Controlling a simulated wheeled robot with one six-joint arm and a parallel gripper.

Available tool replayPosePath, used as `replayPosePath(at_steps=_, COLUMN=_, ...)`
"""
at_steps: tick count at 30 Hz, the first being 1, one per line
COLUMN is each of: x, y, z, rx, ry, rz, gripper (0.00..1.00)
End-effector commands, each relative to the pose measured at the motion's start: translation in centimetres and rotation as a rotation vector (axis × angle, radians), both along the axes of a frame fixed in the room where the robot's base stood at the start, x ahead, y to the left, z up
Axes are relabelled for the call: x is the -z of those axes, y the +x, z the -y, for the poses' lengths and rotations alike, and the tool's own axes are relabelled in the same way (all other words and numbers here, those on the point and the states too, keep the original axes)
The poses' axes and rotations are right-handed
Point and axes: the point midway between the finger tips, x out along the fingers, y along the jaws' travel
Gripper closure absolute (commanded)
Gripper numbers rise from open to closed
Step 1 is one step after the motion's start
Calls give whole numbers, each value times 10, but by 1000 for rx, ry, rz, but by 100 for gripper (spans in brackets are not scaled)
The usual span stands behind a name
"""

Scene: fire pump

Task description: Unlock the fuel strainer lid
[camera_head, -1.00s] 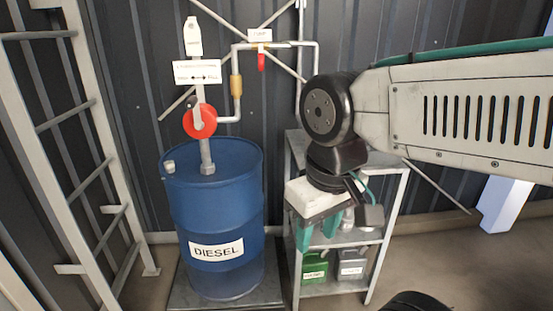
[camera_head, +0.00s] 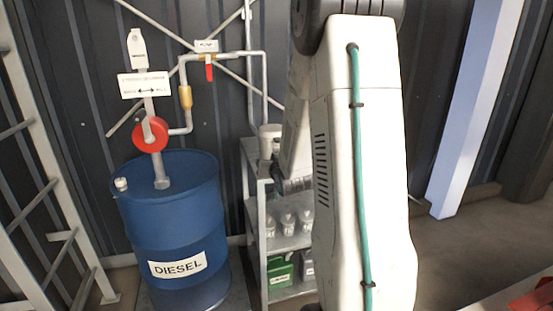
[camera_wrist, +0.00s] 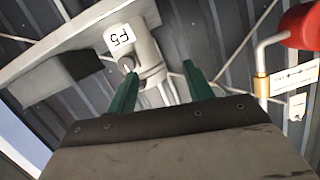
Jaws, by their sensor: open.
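In the wrist view my gripper (camera_wrist: 160,78) has its two green fingers spread apart with nothing between them. Beyond the fingertips is a pale grey cylindrical fitting (camera_wrist: 143,45) with an upside-down label and a small round knob (camera_wrist: 126,64) on its side; it looks like the fuel strainer. In the head view a pale cylinder (camera_head: 270,132), likely the same strainer, stands at the top of the shelf where the pipe comes down. My arm hides most of the gripper and part of the shelf there. I cannot tell whether the lid is locked or whether a finger touches it.
A blue diesel drum (camera_head: 178,225) with a red-wheeled pump (camera_head: 151,134) stands left of the metal shelf (camera_head: 252,215). A red-handled valve (camera_head: 209,72) sits on the pipe above. White bottles (camera_head: 289,222) and a green can (camera_head: 280,270) are on lower shelves.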

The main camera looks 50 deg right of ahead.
Motion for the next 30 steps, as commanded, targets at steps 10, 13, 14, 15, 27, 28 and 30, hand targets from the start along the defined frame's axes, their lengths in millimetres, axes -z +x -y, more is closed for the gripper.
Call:
replayPosePath(at_steps=10, x=27, y=-23, z=61, rx=63, ry=-53, rz=249, gripper=48)
replayPosePath(at_steps=13, x=27, y=-17, z=66, rx=63, ry=-56, rz=260, gripper=48)
replayPosePath(at_steps=14, x=27, y=-14, z=68, rx=63, ry=-57, rz=261, gripper=48)
replayPosePath(at_steps=15, x=26, y=-8, z=71, rx=62, ry=-57, rz=261, gripper=48)
replayPosePath(at_steps=27, x=26, y=38, z=99, rx=63, ry=-56, rz=259, gripper=48)
replayPosePath(at_steps=28, x=26, y=39, z=100, rx=63, ry=-56, rz=259, gripper=48)
replayPosePath(at_steps=30, x=26, y=41, z=101, rx=63, ry=-56, rz=259, gripper=48)
